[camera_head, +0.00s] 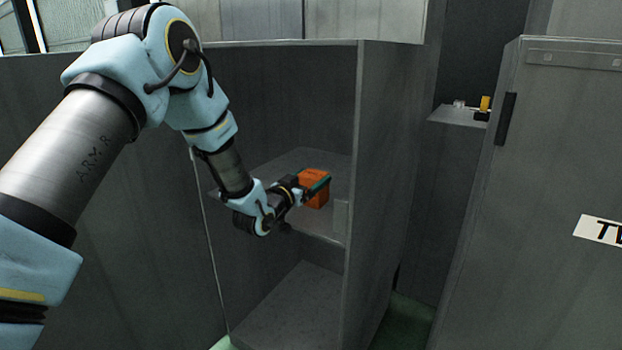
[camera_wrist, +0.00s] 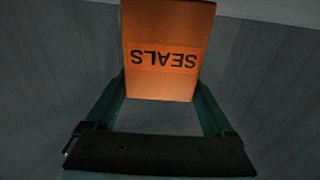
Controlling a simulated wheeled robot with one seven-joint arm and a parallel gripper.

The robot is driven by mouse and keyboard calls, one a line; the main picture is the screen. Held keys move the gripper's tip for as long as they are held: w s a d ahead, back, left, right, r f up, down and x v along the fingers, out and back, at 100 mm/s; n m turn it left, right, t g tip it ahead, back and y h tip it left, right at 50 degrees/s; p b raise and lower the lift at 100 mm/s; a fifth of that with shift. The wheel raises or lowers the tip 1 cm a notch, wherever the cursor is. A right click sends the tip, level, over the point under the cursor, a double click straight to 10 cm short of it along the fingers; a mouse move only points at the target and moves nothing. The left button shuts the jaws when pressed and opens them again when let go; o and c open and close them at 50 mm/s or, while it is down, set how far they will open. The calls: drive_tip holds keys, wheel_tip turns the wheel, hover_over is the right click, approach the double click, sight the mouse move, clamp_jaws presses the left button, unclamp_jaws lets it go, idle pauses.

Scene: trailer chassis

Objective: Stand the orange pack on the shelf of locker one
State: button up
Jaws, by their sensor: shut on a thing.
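The orange pack (camera_head: 315,187) is inside the open grey locker in the head view, at the height of its middle shelf (camera_head: 285,165). My gripper (camera_head: 318,185) reaches in from the left and is shut on the pack. In the wrist view the pack (camera_wrist: 168,50) sits between the two green fingers (camera_wrist: 160,100), with the word SEALS upside down on its face. The pack looks upright over the shelf; I cannot tell whether its base touches it.
The locker's right wall (camera_head: 380,160) stands close to the pack. A lower compartment floor (camera_head: 295,310) lies below the shelf. To the right are a small ledge (camera_head: 458,117) with a yellow item (camera_head: 485,103) and a grey door (camera_head: 550,180) with a black handle.

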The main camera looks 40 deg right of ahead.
drive_tip(key=o, duration=1.4)
drive_tip(key=b+v, duration=0.1)
drive_tip(key=v, duration=1.1)
